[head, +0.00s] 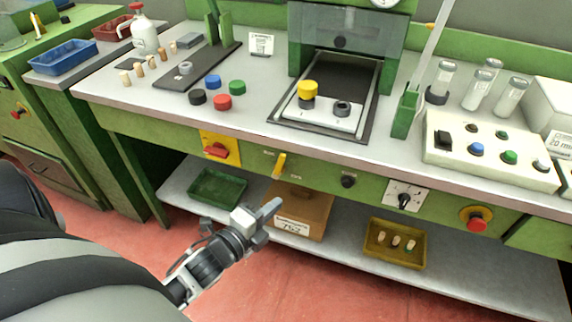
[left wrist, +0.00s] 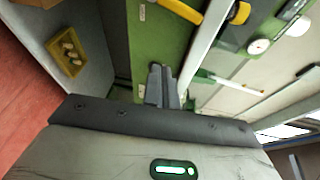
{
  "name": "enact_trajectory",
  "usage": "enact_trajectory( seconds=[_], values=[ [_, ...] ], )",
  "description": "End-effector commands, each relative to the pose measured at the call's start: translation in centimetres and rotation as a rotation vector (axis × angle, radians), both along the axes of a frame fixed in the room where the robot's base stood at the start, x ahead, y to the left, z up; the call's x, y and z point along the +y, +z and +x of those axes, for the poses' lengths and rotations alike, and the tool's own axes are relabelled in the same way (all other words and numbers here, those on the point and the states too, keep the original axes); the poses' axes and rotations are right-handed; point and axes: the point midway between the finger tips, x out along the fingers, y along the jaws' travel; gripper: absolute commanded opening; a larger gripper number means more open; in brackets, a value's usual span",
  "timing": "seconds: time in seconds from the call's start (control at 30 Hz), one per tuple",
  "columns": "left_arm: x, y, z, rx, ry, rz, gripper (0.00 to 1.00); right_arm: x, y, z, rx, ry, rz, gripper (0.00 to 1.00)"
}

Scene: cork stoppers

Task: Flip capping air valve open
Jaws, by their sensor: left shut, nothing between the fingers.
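The capping air valve shows as a yellow lever (head: 280,165) on the green front panel below the worktop, between two small white labels. It stands close to upright, its lower end leaning slightly left. In the left wrist view, a yellow bar (left wrist: 182,9) cut off by the top edge looks like the same lever. My left gripper (head: 271,206) is shut and empty. In the head view it appears below the lever, in front of a brown box, and is apart from the lever. Its fingers (left wrist: 163,86) point toward the green panel in the wrist view. My right gripper is not in view.
A yellow-plated red switch (head: 217,148) is left of the lever; a black knob (head: 348,181) is right of it. The worktop edge (head: 240,135) overhangs above. On the lower shelf are a green tray (head: 218,187), the brown box (head: 303,208) and a yellow cork tray (head: 394,257).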

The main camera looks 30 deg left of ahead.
Motion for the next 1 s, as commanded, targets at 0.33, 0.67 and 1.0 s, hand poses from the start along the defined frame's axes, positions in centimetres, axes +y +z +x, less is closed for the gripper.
enact_trajectory(
  seconds=[0.33, 0.67, 1.0],
  values=[
    [0.6, 0.6, 3.7, -0.066, -0.04, 0.198, 0.0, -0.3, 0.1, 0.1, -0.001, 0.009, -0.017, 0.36],
    [0.0, -0.1, 10.6, -0.062, -0.038, 0.195, 0.0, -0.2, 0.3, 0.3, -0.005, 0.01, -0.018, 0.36],
    [3.5, 0.8, 9.6, -0.059, -0.039, 0.194, 0.0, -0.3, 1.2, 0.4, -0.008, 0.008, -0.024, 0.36]
  ],
)
